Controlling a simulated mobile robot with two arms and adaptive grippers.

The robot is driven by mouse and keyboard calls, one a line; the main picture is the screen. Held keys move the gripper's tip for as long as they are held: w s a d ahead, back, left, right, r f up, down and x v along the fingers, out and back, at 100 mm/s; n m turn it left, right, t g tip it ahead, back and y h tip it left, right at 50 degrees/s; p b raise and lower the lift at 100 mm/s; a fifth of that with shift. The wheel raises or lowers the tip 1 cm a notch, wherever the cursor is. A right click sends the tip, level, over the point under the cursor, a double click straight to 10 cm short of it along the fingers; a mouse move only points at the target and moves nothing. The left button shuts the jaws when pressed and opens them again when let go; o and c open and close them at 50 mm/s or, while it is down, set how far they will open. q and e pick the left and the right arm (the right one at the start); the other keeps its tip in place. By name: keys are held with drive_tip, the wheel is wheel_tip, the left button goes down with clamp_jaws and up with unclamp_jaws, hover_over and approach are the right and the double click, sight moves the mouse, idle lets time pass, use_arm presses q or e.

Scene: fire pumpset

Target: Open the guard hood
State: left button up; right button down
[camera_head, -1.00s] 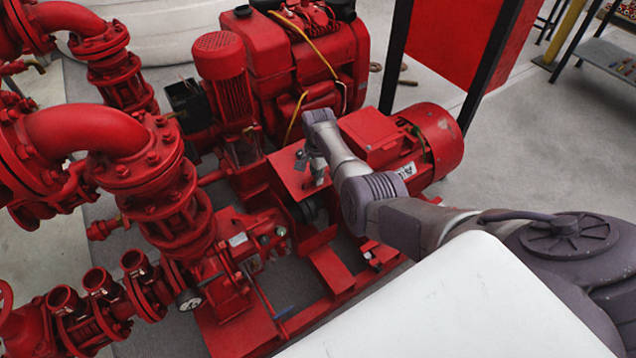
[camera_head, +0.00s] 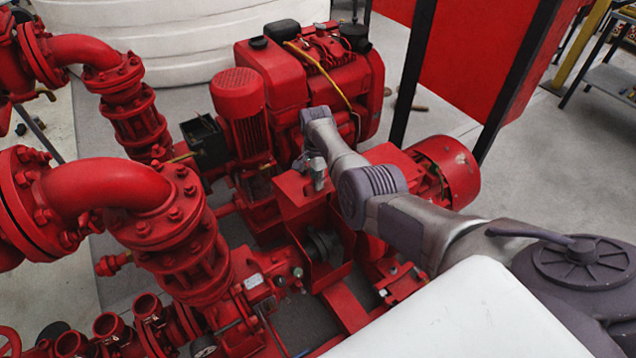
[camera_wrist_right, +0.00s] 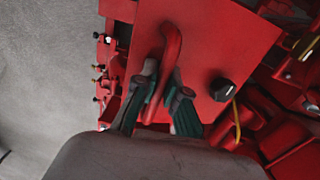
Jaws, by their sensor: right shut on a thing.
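The guard hood (camera_head: 292,190) is a red sheet-metal cover between the pump and the motor. It stands raised and tilted, and the grey shaft coupling (camera_head: 322,246) shows below it. My right gripper (camera_head: 317,176) is at the hood's top. In the right wrist view the hood's flat red plate (camera_wrist_right: 205,45) carries a curved red handle (camera_wrist_right: 171,50) and a black knob (camera_wrist_right: 222,90). My right gripper's fingers (camera_wrist_right: 163,88) are shut around the handle's lower part. My left gripper is in neither view.
The red motor (camera_head: 445,172) stands right of the hood, partly behind my right arm. The red engine (camera_head: 310,85) is behind. Large red pipes (camera_head: 125,190) fill the left. Grey floor (camera_head: 540,170) is open at the right.

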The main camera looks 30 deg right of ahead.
drive_tip(key=shift+a, duration=0.1)
drive_tip(key=c, duration=1.2)
unclamp_jaws()
wheel_tip(320, 180, up, 12)
drive_tip(key=shift+w, duration=0.15)
